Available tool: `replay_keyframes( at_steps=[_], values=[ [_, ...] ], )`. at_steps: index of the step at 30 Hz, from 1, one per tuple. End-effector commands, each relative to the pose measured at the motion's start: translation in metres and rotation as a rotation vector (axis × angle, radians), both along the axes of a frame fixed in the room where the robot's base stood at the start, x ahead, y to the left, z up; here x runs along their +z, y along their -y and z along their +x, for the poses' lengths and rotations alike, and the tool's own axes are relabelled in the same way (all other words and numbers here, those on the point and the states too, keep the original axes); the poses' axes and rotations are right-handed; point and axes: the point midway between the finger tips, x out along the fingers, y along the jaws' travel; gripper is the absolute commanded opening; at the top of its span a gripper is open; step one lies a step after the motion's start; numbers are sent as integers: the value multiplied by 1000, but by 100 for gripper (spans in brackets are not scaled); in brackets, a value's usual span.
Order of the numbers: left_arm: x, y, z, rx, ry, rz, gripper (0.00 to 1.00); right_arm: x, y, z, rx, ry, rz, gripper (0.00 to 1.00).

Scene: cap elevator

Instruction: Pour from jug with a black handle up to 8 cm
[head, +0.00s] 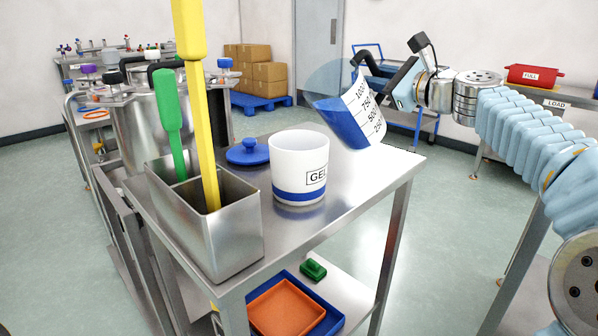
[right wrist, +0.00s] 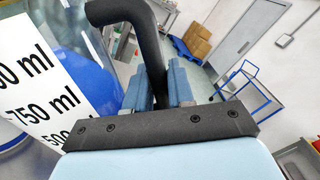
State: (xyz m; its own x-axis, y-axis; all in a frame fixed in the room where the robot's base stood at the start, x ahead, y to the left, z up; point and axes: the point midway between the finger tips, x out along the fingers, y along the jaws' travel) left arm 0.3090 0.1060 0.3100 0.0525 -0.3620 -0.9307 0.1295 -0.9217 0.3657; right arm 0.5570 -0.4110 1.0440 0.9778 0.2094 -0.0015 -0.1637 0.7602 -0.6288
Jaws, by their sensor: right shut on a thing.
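My right gripper (head: 378,72) is shut on the black handle (head: 361,58) of the jug (head: 365,108). The jug is transparent, with a white scale label and blue liquid inside. It is held above the right part of the steel table and tilted to the left, toward the white GEL container. That container (head: 298,160) stands upright on the table, with a blue band near its base; its inside is hidden. In the right wrist view, the gripper fingers (right wrist: 168,88) close around the handle (right wrist: 150,45), with the jug label (right wrist: 35,90) at left. My left gripper is not visible.
A blue lid (head: 248,152) lies behind the GEL container. A steel bin (head: 205,225) with a green-handled tool (head: 168,115) and a yellow-handled tool (head: 196,110) stands at front left. An orange tray (head: 287,308) is on the lower shelf. The tabletop's front right is clear.

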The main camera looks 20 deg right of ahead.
Motion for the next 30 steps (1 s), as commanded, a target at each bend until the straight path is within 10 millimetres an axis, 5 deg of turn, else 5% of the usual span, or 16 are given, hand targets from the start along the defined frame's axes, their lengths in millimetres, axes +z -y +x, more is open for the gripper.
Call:
replay_keyframes(
  at_steps=[30],
  values=[
    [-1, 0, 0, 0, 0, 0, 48, 7, -3, -1, 0, 23, -84, 0]
  ],
)
